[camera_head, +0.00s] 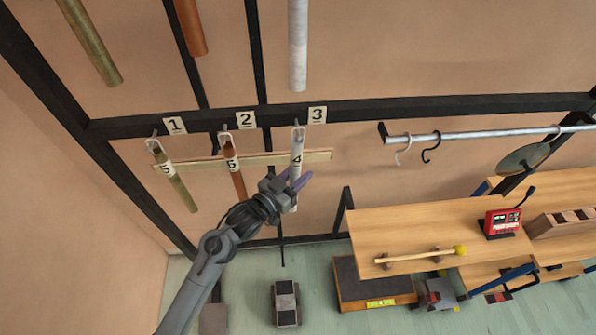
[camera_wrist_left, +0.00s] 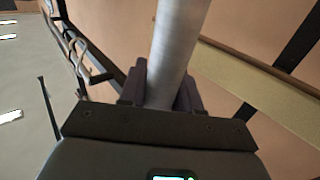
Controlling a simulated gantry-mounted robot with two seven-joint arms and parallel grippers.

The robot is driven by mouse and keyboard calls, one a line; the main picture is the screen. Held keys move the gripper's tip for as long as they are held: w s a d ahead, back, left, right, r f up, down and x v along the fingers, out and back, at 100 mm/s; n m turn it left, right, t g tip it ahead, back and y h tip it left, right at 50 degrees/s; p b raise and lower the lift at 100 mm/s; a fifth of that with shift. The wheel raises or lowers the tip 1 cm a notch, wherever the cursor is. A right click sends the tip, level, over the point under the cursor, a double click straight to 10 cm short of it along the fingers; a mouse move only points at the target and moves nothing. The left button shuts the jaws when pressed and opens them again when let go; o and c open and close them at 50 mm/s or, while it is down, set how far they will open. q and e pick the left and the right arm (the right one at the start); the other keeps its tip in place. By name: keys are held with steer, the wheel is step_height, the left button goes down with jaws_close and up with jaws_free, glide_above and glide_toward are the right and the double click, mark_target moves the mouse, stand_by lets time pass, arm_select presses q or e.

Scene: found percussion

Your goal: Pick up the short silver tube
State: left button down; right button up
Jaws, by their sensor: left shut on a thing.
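The short silver tube (camera_head: 297,152) hangs from a hook under the plate marked 3 and carries a label 4. My left gripper (camera_head: 296,184) is shut on its lower part, with a finger on each side. In the left wrist view the tube (camera_wrist_left: 178,50) runs up from between the dark fingers (camera_wrist_left: 162,88). The part of the tube behind the gripper is partly hidden. My right gripper is in neither view.
A green-brown tube (camera_head: 178,184) and a copper tube (camera_head: 236,176) hang to the left on the black frame (camera_head: 360,110). A pale wooden strip (camera_head: 318,156) runs behind. A wooden bench (camera_head: 420,222) with a yellow-headed mallet (camera_head: 420,256) and red device (camera_head: 502,222) stands right.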

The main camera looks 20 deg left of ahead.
arm_select(q)
steer(key=s+d, duration=0.3)
steer(key=s, duration=0.4)
steer(key=s+d+b, duration=0.1)
steer(key=s+d, duration=0.3)
steer(key=s, duration=0.3)
steer(key=shift+s+d+b, duration=0.25)
steer(key=shift+s+b, duration=0.05)
steer(key=shift+s, duration=0.1)
